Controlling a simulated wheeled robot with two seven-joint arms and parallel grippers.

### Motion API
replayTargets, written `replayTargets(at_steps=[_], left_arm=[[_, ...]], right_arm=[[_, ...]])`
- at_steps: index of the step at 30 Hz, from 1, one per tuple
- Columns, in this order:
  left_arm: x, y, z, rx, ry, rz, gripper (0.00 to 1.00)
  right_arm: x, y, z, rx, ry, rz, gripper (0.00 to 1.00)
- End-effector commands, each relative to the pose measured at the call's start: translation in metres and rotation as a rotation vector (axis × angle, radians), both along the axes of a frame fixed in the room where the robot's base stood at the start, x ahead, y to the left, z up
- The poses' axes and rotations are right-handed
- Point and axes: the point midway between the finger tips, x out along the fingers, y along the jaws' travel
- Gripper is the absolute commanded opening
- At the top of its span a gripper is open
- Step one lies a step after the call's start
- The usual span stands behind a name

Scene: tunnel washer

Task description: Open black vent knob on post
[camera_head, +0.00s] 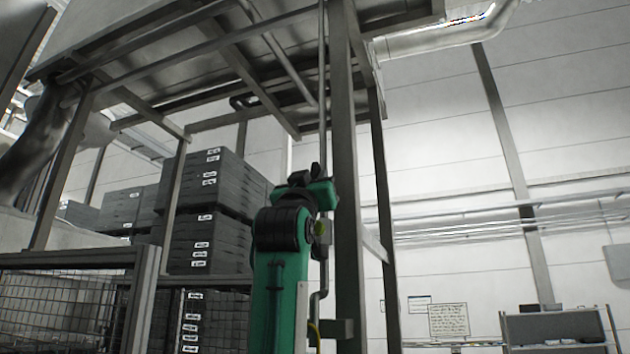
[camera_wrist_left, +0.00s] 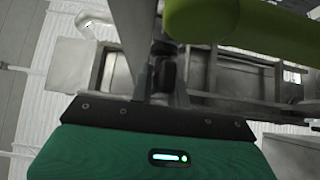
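My left arm rises from the bottom middle of the head view, green with black joints. Its left gripper (camera_head: 312,171) is at the top, small and dark, close in front of the thin vertical pipe beside the grey steel post (camera_head: 347,150). In the left wrist view, the green gripper body with its black plate fills the bottom. A small dark part (camera_wrist_left: 162,72) shows just beyond the plate, between grey metal members. I cannot tell whether it is the black vent knob or a finger. No knob shows clearly in the head view. Whether the gripper touches anything is unclear. My right gripper is not in view.
A steel frame with a platform (camera_head: 200,75) stands overhead. Stacked dark crates (camera_head: 205,235) stand behind at left, with a mesh fence (camera_head: 65,305) in front. A grey cabinet (camera_head: 553,327) is at lower right. The space right of the post looks open.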

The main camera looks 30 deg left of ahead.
Motion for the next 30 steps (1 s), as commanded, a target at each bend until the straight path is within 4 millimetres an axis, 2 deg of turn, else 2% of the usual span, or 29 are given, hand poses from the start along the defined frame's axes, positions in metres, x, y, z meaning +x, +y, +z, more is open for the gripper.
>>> replayTargets(at_steps=[1,3,14,19,30], left_arm=[[0.0,0.0,0.0,0.0,0.001,0.001,0.25],[0.0,0.0,0.0,0.0,0.001,0.001,0.33],[-0.004,-0.001,-0.006,0.001,-0.002,0.001,0.33],[-0.021,-0.006,-0.028,0.001,-0.003,0.001,0.33],[-0.076,-0.02,-0.084,0.002,-0.002,0.0,0.33]], right_arm=[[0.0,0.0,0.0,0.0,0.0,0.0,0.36],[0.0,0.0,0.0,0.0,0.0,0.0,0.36],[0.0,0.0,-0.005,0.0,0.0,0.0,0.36],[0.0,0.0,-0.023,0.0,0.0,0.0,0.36],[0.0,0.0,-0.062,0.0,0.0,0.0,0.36]])
